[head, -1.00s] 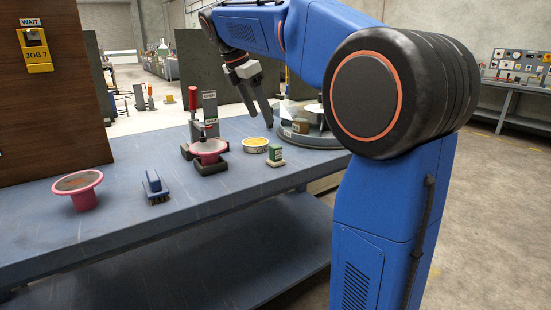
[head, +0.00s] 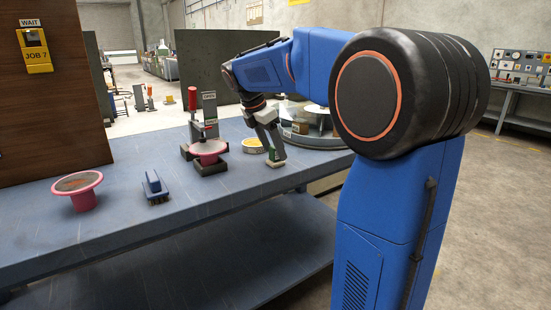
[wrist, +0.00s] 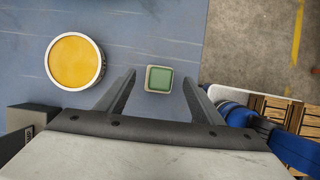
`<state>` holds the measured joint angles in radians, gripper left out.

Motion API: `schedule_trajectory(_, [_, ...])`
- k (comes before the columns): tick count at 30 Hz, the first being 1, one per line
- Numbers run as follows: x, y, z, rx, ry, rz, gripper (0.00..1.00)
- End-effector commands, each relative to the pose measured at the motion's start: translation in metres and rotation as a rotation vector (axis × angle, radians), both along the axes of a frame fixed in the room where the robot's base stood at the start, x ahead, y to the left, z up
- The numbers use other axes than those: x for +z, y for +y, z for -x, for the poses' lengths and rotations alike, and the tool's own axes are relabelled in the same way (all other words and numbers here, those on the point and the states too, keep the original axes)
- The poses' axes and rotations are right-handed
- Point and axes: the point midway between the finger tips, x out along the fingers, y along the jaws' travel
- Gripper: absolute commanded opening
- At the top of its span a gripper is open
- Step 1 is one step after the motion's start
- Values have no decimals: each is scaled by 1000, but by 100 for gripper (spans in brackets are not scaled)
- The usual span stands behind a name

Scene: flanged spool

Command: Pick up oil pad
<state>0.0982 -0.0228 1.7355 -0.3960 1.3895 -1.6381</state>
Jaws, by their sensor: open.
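The oil pad, a small block with a green top and pale base, stands on the blue bench near its front edge; the wrist view shows its green top (wrist: 158,79) and the head view its lower part (head: 275,164). My gripper (head: 274,152) is open and points down over it. In the wrist view my gripper (wrist: 159,78) has one finger to each side of the pad, with gaps on both sides. The fingers partly hide the pad in the head view, and I cannot tell their exact height above the bench.
A round yellow tin (head: 252,146) stands left of the pad. Further left are a pink spool (head: 208,149) in a clamp fixture, a blue brush (head: 154,186) and another pink spool (head: 78,187). A round turntable (head: 322,142) is behind on the right. The bench's edge is close.

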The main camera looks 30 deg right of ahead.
Motion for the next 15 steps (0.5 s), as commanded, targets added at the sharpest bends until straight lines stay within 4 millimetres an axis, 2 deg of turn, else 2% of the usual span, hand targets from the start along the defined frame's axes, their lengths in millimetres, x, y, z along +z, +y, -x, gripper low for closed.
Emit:
schedule_trajectory(6, [-24, -9, 0, 0, 1, 0, 61])
schedule_trajectory(15, [-28, -11, -1, 0, 0, 0, 61])
